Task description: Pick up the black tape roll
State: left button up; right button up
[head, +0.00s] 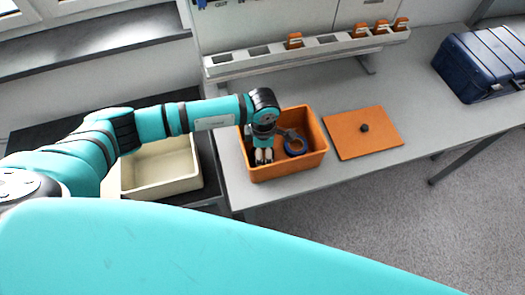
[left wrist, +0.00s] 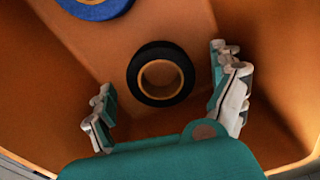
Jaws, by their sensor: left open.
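The black tape roll (left wrist: 137,75) lies in the orange bin, seen in the left wrist view as a dark ring with a tan inner core. My left gripper (left wrist: 164,78) is open, with one finger to each side of the roll and a gap on both sides. I cannot tell whether the fingertips are down at the roll's height. In the head view my left gripper (head: 263,156) points down inside the orange bin (head: 288,170), near its left side. The black roll is not clearly seen there. My right gripper is not in view.
The bin walls stand close around my gripper. An orange lid (head: 362,140) lies right of the bin. A cream bin (head: 160,187) is left, a blue case (head: 480,65) far right.

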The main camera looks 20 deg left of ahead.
pick_arm(q)
jog(key=shift+f, duration=0.15)
jog(key=c, duration=1.3)
jog(key=shift+o, duration=0.2)
